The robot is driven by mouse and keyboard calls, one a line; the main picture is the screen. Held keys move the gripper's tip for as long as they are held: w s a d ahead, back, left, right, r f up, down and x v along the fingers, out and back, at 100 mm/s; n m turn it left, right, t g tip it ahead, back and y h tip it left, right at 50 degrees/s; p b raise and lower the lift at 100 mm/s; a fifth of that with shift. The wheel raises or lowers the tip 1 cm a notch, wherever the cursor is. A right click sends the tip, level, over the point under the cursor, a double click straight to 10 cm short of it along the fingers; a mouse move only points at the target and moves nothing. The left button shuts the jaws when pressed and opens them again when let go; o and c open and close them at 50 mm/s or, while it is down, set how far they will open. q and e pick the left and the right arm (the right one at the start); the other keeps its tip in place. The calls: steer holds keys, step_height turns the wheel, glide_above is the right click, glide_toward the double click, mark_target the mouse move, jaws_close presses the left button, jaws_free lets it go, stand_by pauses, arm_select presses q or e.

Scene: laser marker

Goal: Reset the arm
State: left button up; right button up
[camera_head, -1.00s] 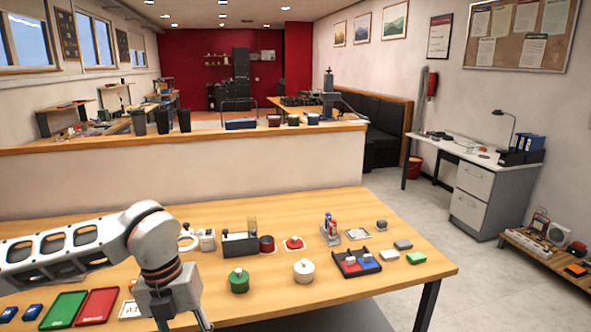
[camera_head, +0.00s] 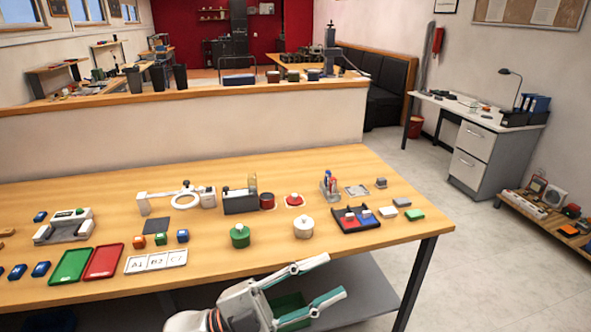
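My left gripper (camera_head: 334,276) is at the bottom centre of the head view, in front of the table's front edge. Its two pale fingers with green sides are spread wide, and nothing is held between them. Only the gripper and a bit of its wrist show; the rest of the arm is out of the picture. My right gripper is not in view.
The wooden table (camera_head: 330,165) holds a green round container (camera_head: 239,236), a white one (camera_head: 303,228), a black tray with red and blue parts (camera_head: 357,225), green (camera_head: 72,265) and red (camera_head: 104,262) trays, and a white ring device (camera_head: 184,200).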

arm_select(q)
steer(key=w+a+f+n+t+y, duration=0.2)
steer(key=a+f+n+t+y, duration=0.3)
steer(key=a+f+n+y, duration=0.35)
steer(key=w+a+f+n+t+y, duration=0.3)
steer(key=a+f+n+t+y, duration=0.35)
steer(key=f+n, duration=0.4)
steer(key=s+a+f+n+g+y, duration=0.1)
steer(key=s+a+f+g, duration=0.1)
steer(key=s+f, duration=0.3)
steer(key=s+a+f+n+g+y, duration=0.1)
steer(key=s+a+f+g+y, duration=0.1)
steer(key=s+a+f, duration=0.3)
steer(key=s+a+f+n+g+y, duration=0.1)
steer(key=s+a+f, duration=0.3)
steer(key=f, duration=0.7)
steer(key=shift+s+a+g+y, duration=0.15)
steer(key=shift+s+g+y, duration=0.2)
steer(key=shift+g, duration=0.4)
